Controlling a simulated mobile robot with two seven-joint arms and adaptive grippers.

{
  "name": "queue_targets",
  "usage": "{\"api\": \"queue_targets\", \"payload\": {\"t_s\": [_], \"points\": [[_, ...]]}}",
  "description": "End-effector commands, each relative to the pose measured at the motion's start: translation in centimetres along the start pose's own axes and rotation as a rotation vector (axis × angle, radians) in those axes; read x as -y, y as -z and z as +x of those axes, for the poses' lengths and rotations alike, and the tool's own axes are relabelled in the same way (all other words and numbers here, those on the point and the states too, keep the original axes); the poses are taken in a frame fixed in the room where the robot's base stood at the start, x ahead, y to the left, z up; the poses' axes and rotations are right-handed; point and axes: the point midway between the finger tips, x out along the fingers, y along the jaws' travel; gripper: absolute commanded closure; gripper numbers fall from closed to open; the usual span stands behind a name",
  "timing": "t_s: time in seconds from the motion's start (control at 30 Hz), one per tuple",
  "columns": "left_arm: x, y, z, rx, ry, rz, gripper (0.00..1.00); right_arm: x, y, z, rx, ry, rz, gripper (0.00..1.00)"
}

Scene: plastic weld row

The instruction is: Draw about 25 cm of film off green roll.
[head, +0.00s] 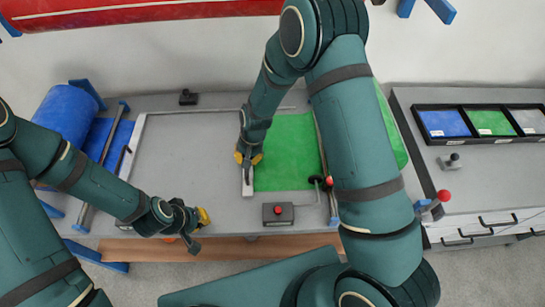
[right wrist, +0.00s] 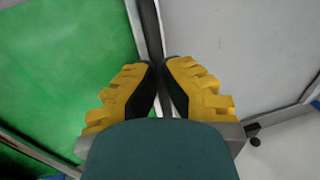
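The green film (head: 287,150) lies flat on the grey table, stretching left from the green roll (head: 392,125). The roll is mostly hidden behind my right arm. A pale bar (head: 248,180) runs along the film's left edge; it also shows in the right wrist view (right wrist: 150,30). My right gripper (head: 249,158) is at this bar, its yellow fingers (right wrist: 160,62) close together on either side of it, with green film on one side and bare table on the other. My left gripper (head: 200,230) hangs empty over the table's front left, its fingers seemingly apart.
A small box with a red button (head: 278,214) sits at the front edge. The grey panel (head: 185,150) left of the film is clear. A side cabinet at right carries a tray with blue, green and grey compartments (head: 492,109).

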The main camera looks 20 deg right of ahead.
Motion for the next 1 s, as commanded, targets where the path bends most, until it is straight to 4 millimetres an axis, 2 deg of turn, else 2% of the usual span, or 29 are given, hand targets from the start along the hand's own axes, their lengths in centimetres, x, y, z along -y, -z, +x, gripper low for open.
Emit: {"api": "queue_targets", "payload": {"t_s": [0.1,0.3,0.77,0.8,0.9,1.0], "points": [[0.1,0.0,0.4,0.000,0.001,0.000,1.00,2.4,-0.4,0.9,0.011,-0.004,-0.005,1.00],[0.2,-0.1,0.6,0.000,0.001,0.000,1.00,4.8,-0.4,1.4,0.011,-0.005,-0.002,1.00],[0.2,-0.1,0.6,0.000,0.001,0.001,1.00,5.4,-0.5,1.5,0.013,-0.005,0.000,1.00],[0.2,-0.1,0.6,0.000,0.001,0.001,1.00,5.4,-0.5,1.5,0.013,-0.005,0.000,0.86],[0.2,-0.1,0.6,0.000,0.001,0.001,1.00,5.5,-0.4,1.4,0.011,-0.004,0.000,0.57],[0.2,-0.1,0.6,0.000,0.001,0.001,1.00,5.5,-0.3,1.3,0.008,-0.003,0.000,0.57]]}}
